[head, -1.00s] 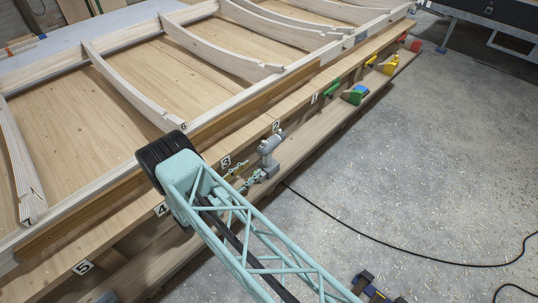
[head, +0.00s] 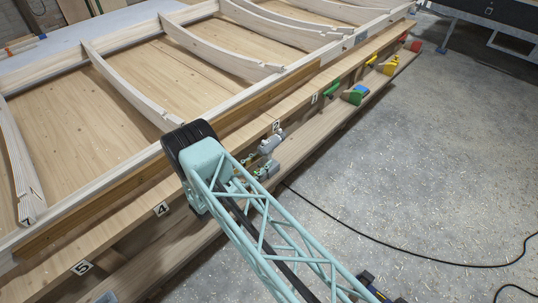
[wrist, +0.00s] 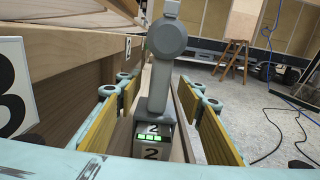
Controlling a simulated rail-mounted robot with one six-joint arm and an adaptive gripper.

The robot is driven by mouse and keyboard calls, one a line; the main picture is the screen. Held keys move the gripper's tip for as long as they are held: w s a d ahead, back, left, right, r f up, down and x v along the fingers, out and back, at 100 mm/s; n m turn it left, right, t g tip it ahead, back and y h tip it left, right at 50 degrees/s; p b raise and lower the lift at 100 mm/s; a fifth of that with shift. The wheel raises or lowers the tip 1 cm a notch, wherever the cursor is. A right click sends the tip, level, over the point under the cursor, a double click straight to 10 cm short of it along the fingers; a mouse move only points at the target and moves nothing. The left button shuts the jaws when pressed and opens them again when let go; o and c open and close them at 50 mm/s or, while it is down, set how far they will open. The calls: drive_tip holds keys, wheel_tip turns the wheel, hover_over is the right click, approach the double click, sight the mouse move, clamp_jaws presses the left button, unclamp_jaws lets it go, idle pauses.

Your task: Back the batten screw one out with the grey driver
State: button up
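The grey driver (head: 271,143) stands on the low ledge beside the number 2 tag, partly behind my arm. In the wrist view the driver (wrist: 157,90) is upright straight ahead, with a battery base marked 2 and green lights. My gripper (wrist: 160,88) is open, its yellow-padded fingers on either side of the driver, with gaps visible between pads and driver. A brown batten (head: 100,199) runs along the side of the pale timber frame. I cannot make out batten screw one in either view.
Number tags line the bench edge, including a 3 (wrist: 14,88) close at left. Green (head: 354,95) and yellow (head: 389,65) tools sit farther along the ledge. A black cable (head: 390,247) crosses the open floor, and a wooden stool (wrist: 233,58) stands beyond.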

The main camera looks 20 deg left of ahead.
sight(269, 154)
drive_tip(key=shift+b+x, duration=0.3)
drive_tip(key=shift+x, duration=2.3)
drive_tip(key=shift+r, duration=0.15)
drive_tip(key=shift+c, duration=0.2)
clamp_jaws()
